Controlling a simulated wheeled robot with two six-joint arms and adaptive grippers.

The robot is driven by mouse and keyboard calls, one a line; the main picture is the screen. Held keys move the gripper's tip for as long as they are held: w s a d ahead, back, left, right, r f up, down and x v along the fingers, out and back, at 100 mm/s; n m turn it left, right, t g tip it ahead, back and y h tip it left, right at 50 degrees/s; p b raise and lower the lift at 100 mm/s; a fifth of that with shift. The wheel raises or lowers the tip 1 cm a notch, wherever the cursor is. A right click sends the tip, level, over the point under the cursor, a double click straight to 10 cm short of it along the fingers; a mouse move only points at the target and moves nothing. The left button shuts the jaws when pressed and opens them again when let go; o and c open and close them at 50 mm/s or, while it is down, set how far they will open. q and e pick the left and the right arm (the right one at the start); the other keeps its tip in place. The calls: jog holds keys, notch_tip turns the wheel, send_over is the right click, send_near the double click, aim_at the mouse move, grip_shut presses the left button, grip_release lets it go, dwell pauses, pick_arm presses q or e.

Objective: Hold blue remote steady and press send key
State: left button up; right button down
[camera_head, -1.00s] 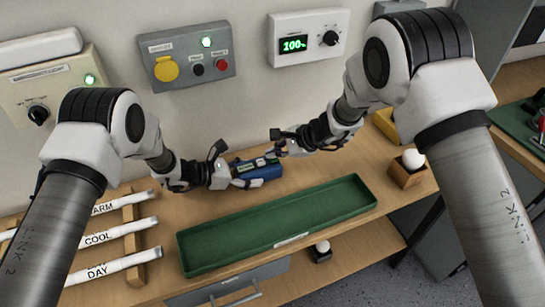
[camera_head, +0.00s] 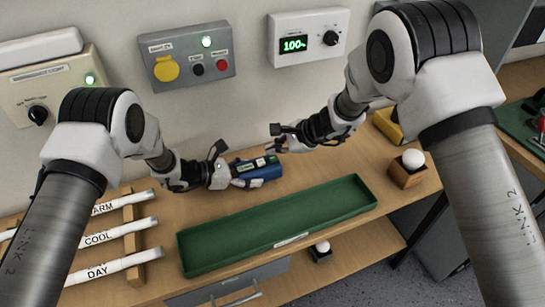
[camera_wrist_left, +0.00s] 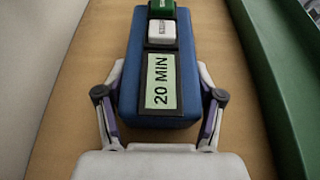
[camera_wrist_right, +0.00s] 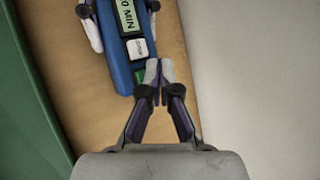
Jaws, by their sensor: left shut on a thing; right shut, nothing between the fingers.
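The blue remote (camera_head: 262,171) is held just above or on the bench; I cannot tell which. My left gripper (camera_head: 243,180) is shut on its near end, one finger on each side. In the left wrist view the remote (camera_wrist_left: 130,85) shows a "20 MIN" display (camera_wrist_left: 161,82), a white key (camera_wrist_left: 162,32) and a green key (camera_wrist_left: 163,8) further along. The key labels are too small to read. My right gripper (camera_head: 273,149) is shut and empty, tips close by the remote's far end. In the right wrist view its tips (camera_wrist_right: 153,78) partly overlap the green key (camera_wrist_right: 139,76); contact is unclear.
A long green tray (camera_head: 190,262) lies in front of the remote. White labelled rods (camera_head: 105,238) rest on a wooden rack at left. A white ball (camera_head: 413,158) sits in a wooden holder at right. Wall boxes, including a grey switch box (camera_head: 187,57), hang behind.

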aim_at(274, 158)
pick_arm(q)
jog(key=shift+f, duration=0.1)
pick_arm(e)
jog(key=shift+r, duration=2.5)
pick_arm(q)
jog(key=o, duration=1.4)
jog(key=shift+c, duration=0.2)
pick_arm(e)
jog(key=shift+w, duration=0.1)
